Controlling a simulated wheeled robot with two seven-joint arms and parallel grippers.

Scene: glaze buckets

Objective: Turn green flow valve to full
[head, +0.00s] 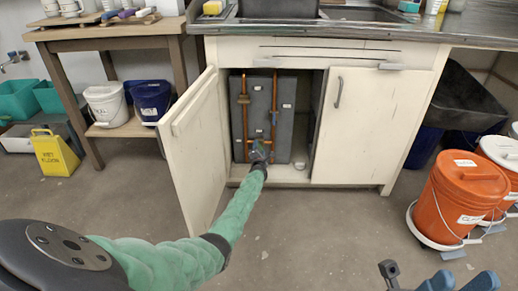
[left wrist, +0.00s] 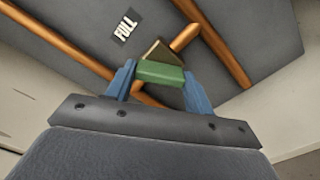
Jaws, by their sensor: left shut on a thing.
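The green valve handle (left wrist: 160,74) sits between the two blue fingers of my left gripper (left wrist: 158,84) in the left wrist view. The fingers are shut on its two ends. A brownish block behind the handle joins the copper pipes. A dark label reading FULL (left wrist: 123,28) is on the grey panel, up and left of the handle. In the head view my left gripper (head: 258,147) reaches into the open cabinet and mostly hides the valve. My right gripper (head: 459,281) shows only partly at the bottom right; its jaw state is unclear.
Copper pipes (head: 244,112) run up the grey panel (head: 288,130) inside the cabinet. The left cabinet door (head: 193,150) stands open beside my left arm; the right door (head: 362,125) is shut. Orange buckets (head: 462,190) stand at the right. The floor in front is mostly clear.

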